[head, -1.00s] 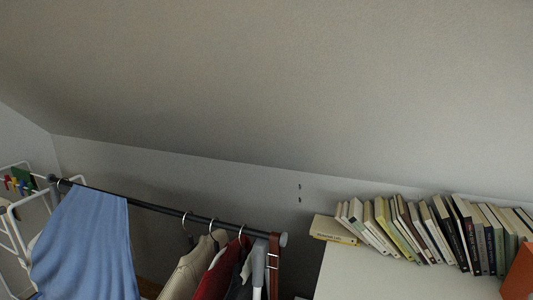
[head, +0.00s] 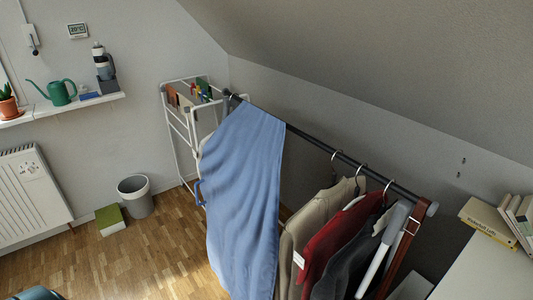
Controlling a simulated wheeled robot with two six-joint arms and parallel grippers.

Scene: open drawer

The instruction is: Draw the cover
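A blue cloth cover (head: 245,195) hangs from the left part of a dark clothes rail (head: 330,152). It falls in long folds towards the floor and its lower end is cut off by the frame. To the right of the cloth, a beige garment (head: 318,222), a red garment (head: 338,238) and a dark garment hang uncovered on hangers. Neither of my grippers is in view.
A white drying rack (head: 175,125) stands behind the cloth to the left. A grey bin (head: 136,197) and a green-topped box (head: 110,219) are by the left wall. Wooden floor (head: 165,250) is open in front. A white surface (head: 482,268) with books is at right.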

